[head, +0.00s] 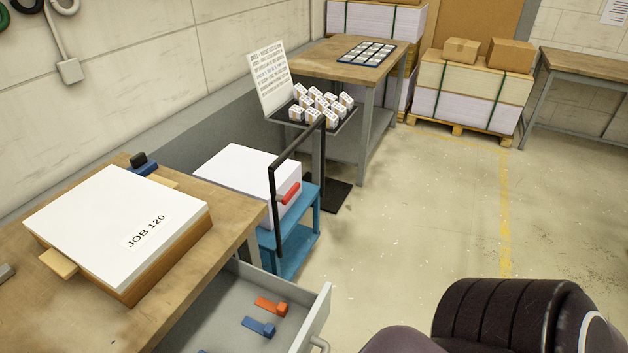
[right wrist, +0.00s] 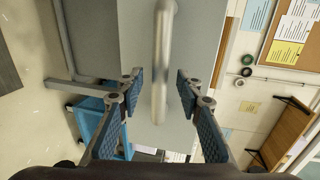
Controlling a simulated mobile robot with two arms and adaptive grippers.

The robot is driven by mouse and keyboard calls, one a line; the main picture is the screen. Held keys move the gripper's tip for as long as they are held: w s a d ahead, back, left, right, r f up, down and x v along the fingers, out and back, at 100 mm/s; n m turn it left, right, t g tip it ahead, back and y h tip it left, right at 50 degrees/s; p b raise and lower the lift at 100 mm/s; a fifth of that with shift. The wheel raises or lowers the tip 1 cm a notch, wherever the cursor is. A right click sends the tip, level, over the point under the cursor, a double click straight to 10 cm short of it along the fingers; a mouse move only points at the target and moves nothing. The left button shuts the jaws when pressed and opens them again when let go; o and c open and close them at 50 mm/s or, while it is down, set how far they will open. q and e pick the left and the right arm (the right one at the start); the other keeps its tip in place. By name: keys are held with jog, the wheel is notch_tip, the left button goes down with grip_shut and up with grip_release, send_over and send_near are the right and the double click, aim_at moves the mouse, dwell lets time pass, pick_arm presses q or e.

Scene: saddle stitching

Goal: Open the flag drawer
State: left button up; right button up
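The flag drawer (head: 318,318) under the wooden workbench is pulled out, its interior open to view. An orange flag (head: 271,306) and a blue flag (head: 259,327) lie inside; another blue piece shows at the bottom edge. The drawer's metal handle (head: 319,344) is partly cut off in the head view. In the right wrist view, the handle (right wrist: 161,60) runs between the fingers of my right gripper (right wrist: 160,78). The fingers are spread, with a gap on each side of the bar. My left gripper is in neither view.
A paper stack marked JOB 120 (head: 120,225) sits on the workbench (head: 200,262). Behind the drawer stand a blue cart (head: 297,250) with white paper and a black stand (head: 326,190) with small boxes. Open floor (head: 430,220) lies to the right.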

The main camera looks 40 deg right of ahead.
jog(key=v, duration=0.9)
jog(key=shift+s, duration=0.2)
